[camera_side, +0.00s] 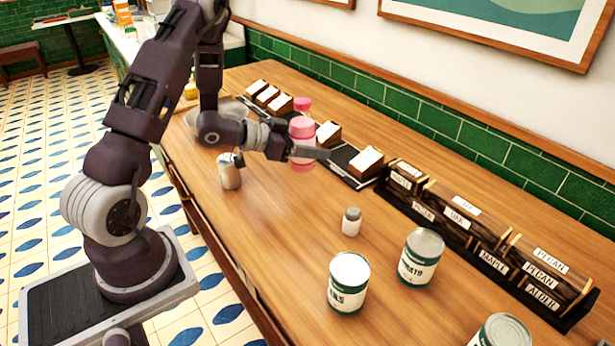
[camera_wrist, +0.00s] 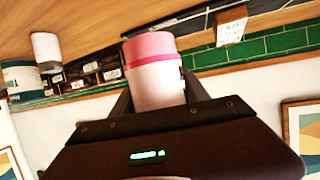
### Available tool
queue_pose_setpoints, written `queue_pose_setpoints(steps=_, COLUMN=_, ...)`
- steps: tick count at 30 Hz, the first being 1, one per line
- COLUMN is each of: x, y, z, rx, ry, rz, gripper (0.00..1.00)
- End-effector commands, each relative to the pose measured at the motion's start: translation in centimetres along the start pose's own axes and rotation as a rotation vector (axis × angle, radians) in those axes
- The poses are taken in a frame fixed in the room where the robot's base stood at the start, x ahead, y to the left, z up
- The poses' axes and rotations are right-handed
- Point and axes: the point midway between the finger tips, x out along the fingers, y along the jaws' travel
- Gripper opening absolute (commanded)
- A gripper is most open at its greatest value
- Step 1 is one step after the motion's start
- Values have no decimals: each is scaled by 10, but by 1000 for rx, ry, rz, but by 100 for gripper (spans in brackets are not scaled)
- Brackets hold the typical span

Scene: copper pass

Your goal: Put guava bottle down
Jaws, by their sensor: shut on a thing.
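A pink bottle with a deeper pink cap (camera_side: 302,128), taken as the guava bottle, is held upright between the fingers of my gripper (camera_side: 304,152). The gripper is shut around its middle. In the wrist view the bottle (camera_wrist: 158,85) stands between the fingers, with its pink cap toward the camera's far side. No flavour label on it is readable. I cannot tell whether its base touches the surface below.
A black strip (camera_side: 343,160) with wooden card holders (camera_side: 367,161) runs along the wall side. A metal shaker (camera_side: 230,171), a small white jar (camera_side: 351,221) and green-labelled cans (camera_side: 348,283) stand on the wooden counter. A labelled wood rack (camera_side: 480,232) is at right.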

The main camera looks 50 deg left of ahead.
Motion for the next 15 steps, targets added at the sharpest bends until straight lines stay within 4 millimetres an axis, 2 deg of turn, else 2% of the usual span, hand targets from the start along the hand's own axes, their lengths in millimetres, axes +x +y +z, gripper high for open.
queue_pose_setpoints(steps=9, x=22, y=0, z=52, rx=1, ry=0, rz=0, gripper=0)
queue_pose_setpoints(steps=15, x=24, y=-1, z=57, rx=3, ry=4, rz=-2, gripper=0)
